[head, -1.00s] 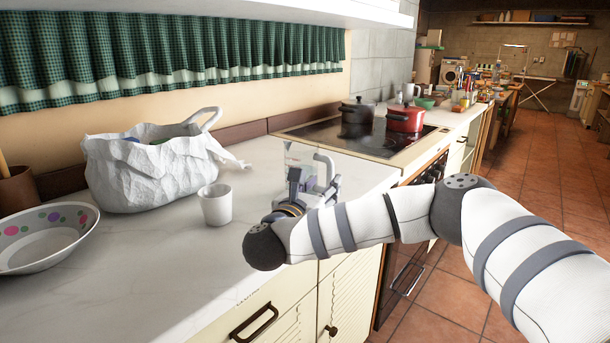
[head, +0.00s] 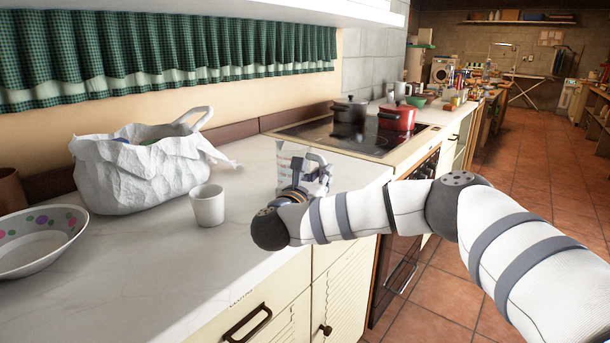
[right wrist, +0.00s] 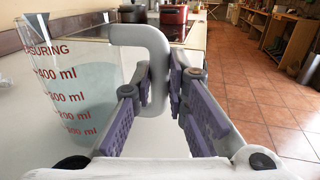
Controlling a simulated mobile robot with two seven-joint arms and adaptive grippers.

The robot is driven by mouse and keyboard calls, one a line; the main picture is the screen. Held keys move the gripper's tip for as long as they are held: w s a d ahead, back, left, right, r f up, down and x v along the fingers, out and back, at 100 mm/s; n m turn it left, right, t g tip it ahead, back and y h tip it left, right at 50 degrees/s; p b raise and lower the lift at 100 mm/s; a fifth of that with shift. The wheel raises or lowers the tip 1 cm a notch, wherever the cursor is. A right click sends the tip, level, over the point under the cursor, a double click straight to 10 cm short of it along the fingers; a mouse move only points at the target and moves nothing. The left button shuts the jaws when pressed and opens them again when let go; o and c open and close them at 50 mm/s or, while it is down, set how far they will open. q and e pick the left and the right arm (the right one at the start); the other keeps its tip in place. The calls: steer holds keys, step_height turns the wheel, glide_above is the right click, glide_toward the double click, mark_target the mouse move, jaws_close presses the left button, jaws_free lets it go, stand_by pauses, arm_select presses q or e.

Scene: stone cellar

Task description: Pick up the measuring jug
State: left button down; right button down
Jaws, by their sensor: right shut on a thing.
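The measuring jug (right wrist: 75,85) is clear with a red "MEASURING" scale in ml and a grey-white handle (right wrist: 158,75). In the right wrist view it stands upright at the left, and the two purple-padded fingers of my right gripper (right wrist: 172,92) are shut on the handle, one on each side. In the head view the jug (head: 290,158) shows behind my right gripper (head: 308,175), which partly hides it. It is over the white counter; I cannot tell whether its base touches. My left gripper is not in view.
A white cup (head: 208,205), a crumpled white bag (head: 140,175) and a dotted bowl (head: 40,240) stand on the counter (head: 150,270) to the left. Behind the jug is a black hob (head: 330,135) with a dark pot (head: 350,112) and a red pot (head: 398,117).

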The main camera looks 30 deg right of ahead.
steer(key=s+d+r, duration=0.2)
steer(key=s+r, duration=0.4)
steer(key=s+d+r, duration=0.2)
steer(key=s+r, duration=0.5)
steer(key=shift+s+d+p, duration=0.15)
steer(key=shift+d+p, duration=0.15)
steer(key=c, duration=2.2)
jaws_free()
steer(key=shift+c, duration=0.2)
jaws_close()
